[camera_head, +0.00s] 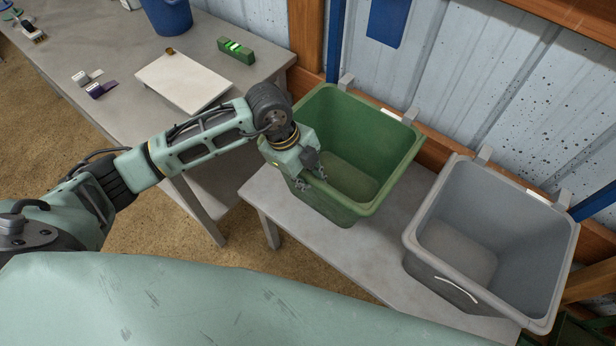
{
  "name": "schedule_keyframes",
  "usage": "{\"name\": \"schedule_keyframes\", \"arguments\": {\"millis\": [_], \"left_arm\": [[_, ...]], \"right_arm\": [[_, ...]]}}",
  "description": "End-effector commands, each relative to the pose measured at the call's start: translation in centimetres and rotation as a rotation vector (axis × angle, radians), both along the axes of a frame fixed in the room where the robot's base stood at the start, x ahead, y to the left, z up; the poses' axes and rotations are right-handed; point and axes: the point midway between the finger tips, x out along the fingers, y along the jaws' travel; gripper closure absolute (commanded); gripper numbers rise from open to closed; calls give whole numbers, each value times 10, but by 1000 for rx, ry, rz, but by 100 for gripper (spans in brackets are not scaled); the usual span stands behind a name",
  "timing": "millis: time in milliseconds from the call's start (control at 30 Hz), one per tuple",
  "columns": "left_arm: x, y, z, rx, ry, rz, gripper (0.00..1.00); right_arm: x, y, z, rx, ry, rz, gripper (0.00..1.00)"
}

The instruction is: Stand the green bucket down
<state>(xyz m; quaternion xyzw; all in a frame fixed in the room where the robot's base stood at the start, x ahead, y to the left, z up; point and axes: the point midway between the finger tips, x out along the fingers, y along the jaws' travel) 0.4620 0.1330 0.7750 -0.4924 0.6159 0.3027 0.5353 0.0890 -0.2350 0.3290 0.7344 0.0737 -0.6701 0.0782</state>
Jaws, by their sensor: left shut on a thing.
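The green bucket (368,207) is an open, empty, square-mouthed tub at the middle of the view, over the left part of a low grey bench (262,205). Two grey claws (345,82) show at its back rim, by the wall. My left gripper (312,182) is at the bucket's front left side, shut on its rim. The gripper covers part of that rim. I cannot tell whether the bucket's base touches the bench. My right gripper is not in view.
A grey bucket (460,290) with a white handle stands right of the green one. A worktable (130,45) at the left holds a white board (184,82), a green block (236,50) and a blue bucket (168,15). A metal wall is behind.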

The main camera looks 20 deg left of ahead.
Motion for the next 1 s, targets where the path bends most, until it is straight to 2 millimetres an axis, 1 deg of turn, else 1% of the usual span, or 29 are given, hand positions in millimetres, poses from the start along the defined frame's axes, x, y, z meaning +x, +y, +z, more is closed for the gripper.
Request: {"name": "schedule_keyframes", "arguments": {"millis": [33,167,200,500,767,867,1000], "left_arm": [[2,-1,3,-4,-7,0,100],[2,-1,3,-3,-7,0,100],[2,-1,3,-3,-7,0,86],[1,-1,1,-2,-3,0,61],[-2,1,-2,4,8,1,61],[-1,1,1,3,6,1,61],[-1,0,12,1,3,0,61]], "right_arm": [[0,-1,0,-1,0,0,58],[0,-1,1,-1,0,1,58],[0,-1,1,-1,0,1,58],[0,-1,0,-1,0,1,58],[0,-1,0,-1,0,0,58],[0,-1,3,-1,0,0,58],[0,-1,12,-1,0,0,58]]}}
